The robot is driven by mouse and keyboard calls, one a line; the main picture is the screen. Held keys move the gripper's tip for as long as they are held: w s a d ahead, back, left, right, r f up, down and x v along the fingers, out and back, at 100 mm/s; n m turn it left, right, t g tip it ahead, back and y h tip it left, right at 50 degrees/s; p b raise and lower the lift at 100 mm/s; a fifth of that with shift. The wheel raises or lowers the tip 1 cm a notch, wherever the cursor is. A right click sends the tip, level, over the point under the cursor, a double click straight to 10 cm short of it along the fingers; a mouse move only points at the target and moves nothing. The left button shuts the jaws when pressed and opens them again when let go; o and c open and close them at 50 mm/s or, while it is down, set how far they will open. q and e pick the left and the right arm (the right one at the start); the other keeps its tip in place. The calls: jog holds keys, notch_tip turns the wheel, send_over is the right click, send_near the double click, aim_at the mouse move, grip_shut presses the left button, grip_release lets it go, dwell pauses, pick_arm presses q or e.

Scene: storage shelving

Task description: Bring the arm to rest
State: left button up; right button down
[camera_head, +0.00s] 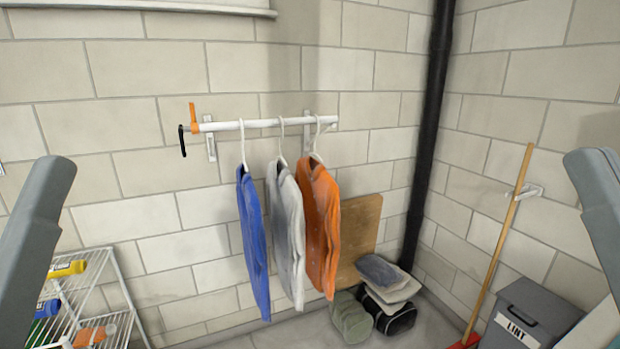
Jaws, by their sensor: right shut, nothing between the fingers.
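My left arm's grey link (30,240) shows at the left edge. My right arm's grey link (603,200) shows at the right edge and runs out of the frame. Neither gripper's fingertips can be seen. Both visible arm links are apart from the hanging clothes.
A white wall rail (262,124) holds a blue shirt (254,245), a grey shirt (287,235) and an orange shirt (320,225) on hangers. A wire shelf (115,285) stands lower left. A grey lint bin (545,300) and broom (508,230) stand right. Folded items (380,270) lie in the corner.

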notch_tip(320, 180, up, 29)
jog(key=p, duration=2.5)
jog(key=shift+p, duration=0.35)
